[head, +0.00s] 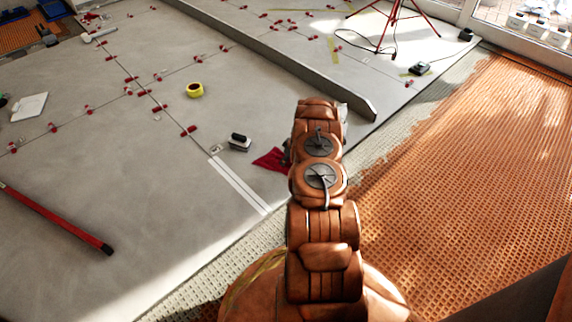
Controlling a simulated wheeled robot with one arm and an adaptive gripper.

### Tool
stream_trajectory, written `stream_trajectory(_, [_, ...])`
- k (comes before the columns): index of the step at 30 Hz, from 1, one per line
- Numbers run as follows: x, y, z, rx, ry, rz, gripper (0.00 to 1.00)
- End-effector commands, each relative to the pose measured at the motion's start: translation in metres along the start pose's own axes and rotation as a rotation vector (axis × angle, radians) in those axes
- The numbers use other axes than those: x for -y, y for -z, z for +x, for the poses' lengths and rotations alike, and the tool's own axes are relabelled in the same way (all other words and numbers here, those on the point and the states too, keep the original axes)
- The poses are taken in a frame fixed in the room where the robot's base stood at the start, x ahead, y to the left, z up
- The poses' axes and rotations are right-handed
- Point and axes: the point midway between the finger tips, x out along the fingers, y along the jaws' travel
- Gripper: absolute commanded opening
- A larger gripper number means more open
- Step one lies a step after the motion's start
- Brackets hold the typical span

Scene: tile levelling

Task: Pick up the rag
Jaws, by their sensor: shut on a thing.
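The red rag (271,160) lies on the grey tiles near their front edge, just left of my arm. Its right part is hidden behind the arm. My gripper (287,152) is mostly hidden behind my brown arm; only a small dark part shows at the rag's right edge. It is shut on the rag, though the fingertips are not clearly visible. The visible part of the rag looks low, and I cannot tell whether any of it is lifted.
A grey-white block tool (239,142) sits left of the rag, with white strips (239,186) below. A yellow tape roll (195,90), red levelling clips and a red bar (57,219) lie farther left. A long straightedge (290,65) and a red tripod (388,25) stand behind. Orange matting (470,170) is clear.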

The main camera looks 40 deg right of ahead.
Motion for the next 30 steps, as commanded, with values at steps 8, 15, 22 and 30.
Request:
stream_trajectory(8, [0.001,-0.001,0.001,0.002,0.002,0.0,0.0])
stream_trajectory(15, [0.001,0.001,-0.004,0.001,0.002,0.0,0.0])
stream_trajectory(22, [-0.001,0.016,-0.037,-0.001,-0.002,0.0,0.0])
stream_trajectory(30, [0.021,-0.011,-0.048,0.001,0.002,0.003,0.0])
